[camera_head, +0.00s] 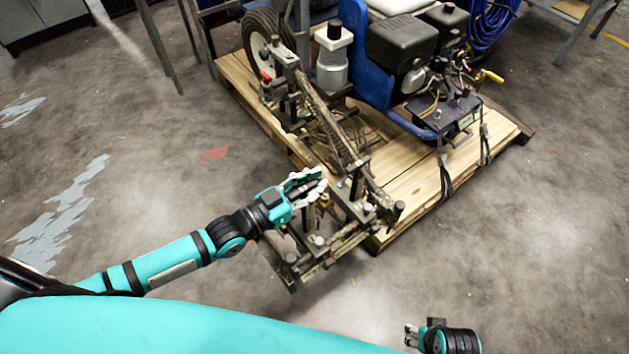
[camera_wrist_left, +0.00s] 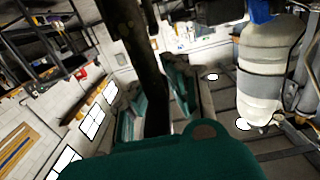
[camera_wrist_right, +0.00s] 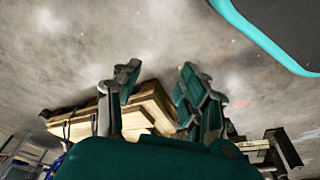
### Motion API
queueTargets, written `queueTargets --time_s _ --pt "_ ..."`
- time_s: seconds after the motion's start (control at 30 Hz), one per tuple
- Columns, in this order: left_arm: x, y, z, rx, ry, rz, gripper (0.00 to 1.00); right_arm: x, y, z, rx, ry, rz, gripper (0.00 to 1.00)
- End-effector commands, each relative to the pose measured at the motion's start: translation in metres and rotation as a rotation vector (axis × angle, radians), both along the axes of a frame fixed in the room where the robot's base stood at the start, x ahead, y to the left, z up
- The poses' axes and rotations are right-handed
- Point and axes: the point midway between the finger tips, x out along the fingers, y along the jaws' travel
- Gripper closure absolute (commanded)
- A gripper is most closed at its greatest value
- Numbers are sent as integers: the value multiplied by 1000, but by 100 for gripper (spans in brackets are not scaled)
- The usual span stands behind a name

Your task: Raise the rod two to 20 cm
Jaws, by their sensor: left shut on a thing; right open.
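The line striper (camera_head: 340,125) carries a dark metal frame (camera_head: 325,255) with several short upright rods at its front. My left gripper (camera_head: 308,186) is at this frame, shut on a dark upright rod. In the left wrist view the rod (camera_wrist_left: 147,65) runs between the teal fingers (camera_wrist_left: 155,100). Its lower part is hidden behind the gripper, and no number shows on it. My right gripper (camera_head: 411,335) is open and empty, low at the front right, apart from the striper. Its spread fingers (camera_wrist_right: 160,88) also show in the right wrist view.
The striper stands on a wooden pallet (camera_head: 423,196), which also shows in the right wrist view (camera_wrist_right: 148,108). A black engine (camera_head: 402,42), a wheel (camera_head: 262,38) and a pale bottle (camera_head: 332,66) are behind the frame. The concrete floor right of the pallet is clear.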

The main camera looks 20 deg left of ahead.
Motion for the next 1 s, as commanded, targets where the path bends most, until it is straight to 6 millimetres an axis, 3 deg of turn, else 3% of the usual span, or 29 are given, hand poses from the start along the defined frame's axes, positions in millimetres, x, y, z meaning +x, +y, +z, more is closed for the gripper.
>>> queueTargets --time_s 0.03,0.3,0.7,0.73,0.9,1.0 --pt "4 0 20 -16 -29 1 100 -4 0 -7 -1 11 1 58" --pt "5 0 32 -17 -31 2 100 -19 -2 -49 -3 31 5 58" --pt "5 0 33 -17 -33 2 100 -21 -3 -56 -3 32 6 58" --pt "5 0 33 -17 -33 2 89 -21 -3 -56 -3 32 6 58" --pt "4 0 30 -13 -25 2 67 -21 -3 -56 -3 32 5 58" --pt "3 0 28 -12 -22 2 62 -21 -3 -56 -3 31 5 58"
